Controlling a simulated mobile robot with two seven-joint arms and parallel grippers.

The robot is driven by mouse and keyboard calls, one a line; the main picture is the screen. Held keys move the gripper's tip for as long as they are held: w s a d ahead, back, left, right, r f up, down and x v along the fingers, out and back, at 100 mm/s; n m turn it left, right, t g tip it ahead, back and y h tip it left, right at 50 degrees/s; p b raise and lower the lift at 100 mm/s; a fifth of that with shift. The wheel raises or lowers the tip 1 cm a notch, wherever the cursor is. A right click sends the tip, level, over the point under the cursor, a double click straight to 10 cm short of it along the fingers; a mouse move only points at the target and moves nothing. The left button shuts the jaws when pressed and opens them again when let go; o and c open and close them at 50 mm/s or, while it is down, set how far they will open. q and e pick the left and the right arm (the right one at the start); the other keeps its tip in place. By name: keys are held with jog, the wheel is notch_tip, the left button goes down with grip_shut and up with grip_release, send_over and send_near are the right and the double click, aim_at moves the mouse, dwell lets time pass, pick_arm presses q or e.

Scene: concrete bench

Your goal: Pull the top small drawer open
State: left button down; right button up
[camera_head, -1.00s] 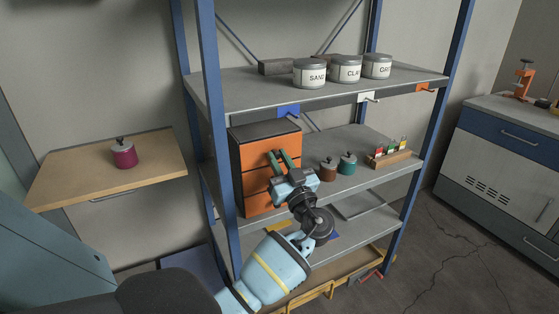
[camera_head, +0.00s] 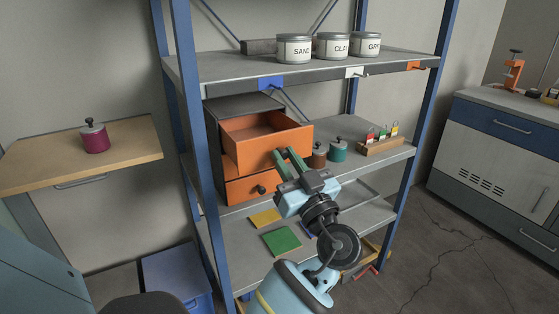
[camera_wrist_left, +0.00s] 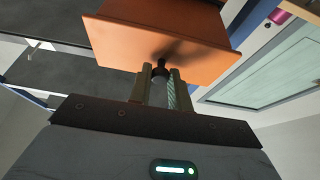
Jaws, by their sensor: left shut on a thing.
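The orange top small drawer (camera_head: 255,158) stands well out of its dark cabinet (camera_head: 240,103) on the middle shelf, and its inside looks empty. My left gripper (camera_head: 282,158) is at the drawer front, shut on its dark knob. In the left wrist view, the fingers (camera_wrist_left: 161,82) close around the knob (camera_wrist_left: 160,67), under the orange drawer front (camera_wrist_left: 160,45). A closed orange drawer (camera_head: 240,190) with its own dark knob (camera_head: 262,189) shows below. My right gripper is not in view.
Brown (camera_head: 318,155) and teal (camera_head: 338,151) pots stand close to the drawer's right. Three labelled tins (camera_head: 333,46) stand on the upper shelf. A blue shelf post (camera_head: 187,110) rises left of the cabinet. A maroon pot (camera_head: 95,137) stands on the side table (camera_head: 30,165).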

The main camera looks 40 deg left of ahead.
pick_arm(q)
jog(key=shift+d, duration=0.1)
jog(key=c, duration=1.6)
grip_release()
jog(key=shift+o, duration=1.4)
jog(key=shift+b+v, duration=0.75)
jog(key=shift+v, duration=3.15)
